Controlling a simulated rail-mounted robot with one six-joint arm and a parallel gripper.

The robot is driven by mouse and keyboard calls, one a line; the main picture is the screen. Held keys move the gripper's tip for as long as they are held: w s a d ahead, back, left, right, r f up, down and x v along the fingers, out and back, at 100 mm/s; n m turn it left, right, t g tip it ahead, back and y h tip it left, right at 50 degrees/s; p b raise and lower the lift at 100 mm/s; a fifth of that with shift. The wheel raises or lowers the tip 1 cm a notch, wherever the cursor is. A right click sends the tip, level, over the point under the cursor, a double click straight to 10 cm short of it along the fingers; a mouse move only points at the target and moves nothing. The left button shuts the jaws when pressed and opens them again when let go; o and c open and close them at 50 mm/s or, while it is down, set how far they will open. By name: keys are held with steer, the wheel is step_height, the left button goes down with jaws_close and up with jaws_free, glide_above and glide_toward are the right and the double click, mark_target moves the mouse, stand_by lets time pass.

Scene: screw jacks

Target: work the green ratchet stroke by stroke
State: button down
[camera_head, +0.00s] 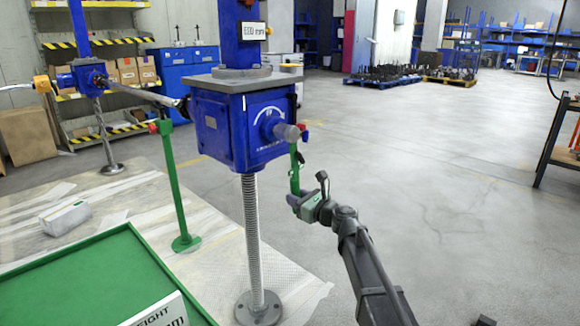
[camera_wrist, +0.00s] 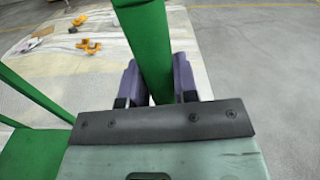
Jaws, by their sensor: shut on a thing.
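The green ratchet (camera_head: 294,170) hangs down from the shaft on the front of the blue jack gearbox (camera_head: 240,125), with a red piece near its top. My gripper (camera_head: 297,199) is shut on the lower end of the ratchet's handle. In the wrist view the green handle (camera_wrist: 148,45) runs between my two purple-grey fingers (camera_wrist: 154,82), which sit on either side of it. The handle's lowest end is hidden behind my gripper body. A grey threaded screw (camera_head: 251,230) runs from the gearbox down to a round floor plate.
A green post (camera_head: 172,190) stands left of the gearbox. A green-topped table (camera_head: 95,285) with a white sign (camera_head: 160,312) is at lower left. A second blue jack (camera_head: 90,75) stands farther back. Open floor (camera_head: 430,180) lies to the right.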

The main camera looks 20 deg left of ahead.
steer(key=w, duration=0.1)
steer(key=w+d+n, duration=0.1)
steer(key=w+r+n+p, duration=0.1)
steer(key=w, duration=0.1)
steer(key=shift+d, duration=0.25)
steer(key=w+n, duration=0.1)
steer(key=w+d+r+n+p, duration=0.1)
steer(key=w, duration=0.1)
steer(key=shift+w+d+r+n+p, duration=0.25)
steer(key=shift+r+n+p, duration=0.05)
steer(key=shift+r+n, duration=0.1)
